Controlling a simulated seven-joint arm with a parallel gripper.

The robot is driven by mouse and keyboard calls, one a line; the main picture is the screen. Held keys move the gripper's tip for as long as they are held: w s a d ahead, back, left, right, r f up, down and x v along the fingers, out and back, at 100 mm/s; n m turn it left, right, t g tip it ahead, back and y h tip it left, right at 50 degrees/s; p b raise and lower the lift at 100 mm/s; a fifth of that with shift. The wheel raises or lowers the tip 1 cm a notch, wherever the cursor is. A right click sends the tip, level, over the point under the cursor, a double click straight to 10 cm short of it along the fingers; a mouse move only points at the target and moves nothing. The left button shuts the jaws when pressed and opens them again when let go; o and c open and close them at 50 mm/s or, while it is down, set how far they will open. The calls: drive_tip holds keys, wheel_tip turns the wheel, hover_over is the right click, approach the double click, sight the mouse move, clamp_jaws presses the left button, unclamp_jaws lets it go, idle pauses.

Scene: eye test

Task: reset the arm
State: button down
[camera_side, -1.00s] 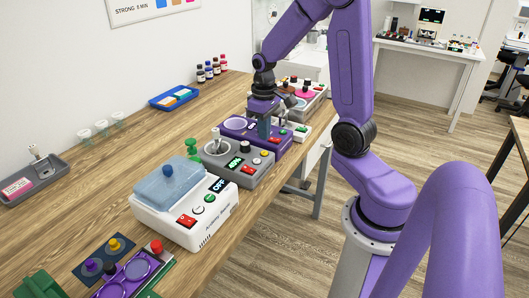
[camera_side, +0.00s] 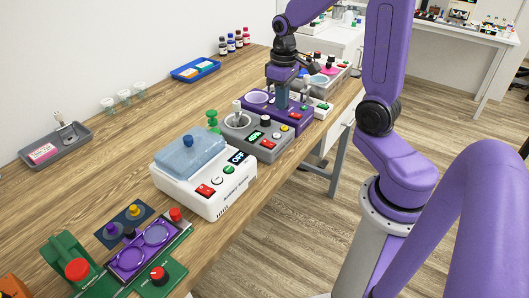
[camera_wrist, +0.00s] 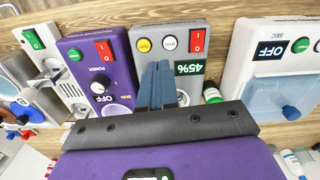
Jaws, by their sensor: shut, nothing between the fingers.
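My gripper (camera_side: 282,104) is shut with nothing between its blue-grey fingers. It points down over the purple device (camera_side: 262,113) in the side view. In the wrist view the shut fingers (camera_wrist: 158,68) lie across the edges of the purple device (camera_wrist: 90,52) and the grey device (camera_wrist: 185,68) reading 45%. I cannot tell whether the fingertips touch either one. My wrist housing covers the lower part of the wrist view.
A white device (camera_side: 218,207) reading OFF, with a blue lid (camera_side: 190,158), stands nearer. A blue tray (camera_side: 195,69), bottles (camera_side: 231,42), clear cups (camera_side: 124,97) and a grey tray (camera_side: 75,146) line the wall side. Bare wooden bench (camera_side: 100,185) lies between.

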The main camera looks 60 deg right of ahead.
drive_tip(key=s+a+r+n, duration=0.1)
drive_tip(key=s+a+n, duration=0.5)
drive_tip(key=a, duration=0.6)
drive_tip(key=s+a+n, duration=0.4)
drive_tip(key=s+n, duration=0.1)
drive_tip(key=s, duration=0.8)
drive_tip(key=shift+s+r, duration=0.35)
drive_tip(key=shift+r, duration=0.1)
drive_tip(key=shift+a, duration=0.1)
idle(0.6)
